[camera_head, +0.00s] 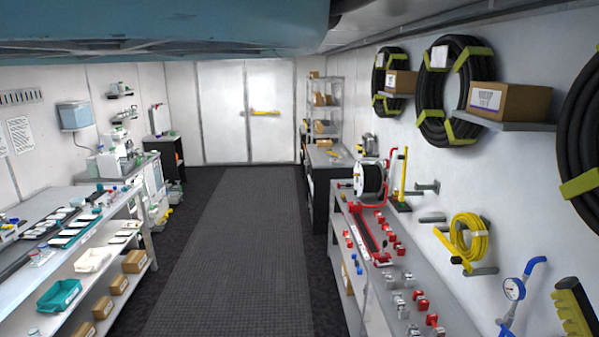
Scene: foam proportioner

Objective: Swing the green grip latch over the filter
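I cannot make out a green grip latch or a filter for certain in this wide view. A small green block at the foot of a yellow upright post (404,180) stands on the right bench, beside the reel; I cannot tell whether it is a latch. My gripper is not in view.
A dark aisle mat (245,240) runs clear between the benches to the white double doors (222,110). The left bench (20,290) holds trays and boxes. The right bench (345,205) holds a hose reel (370,180) and red fittings. Coiled hoses (432,100) hang on the right wall.

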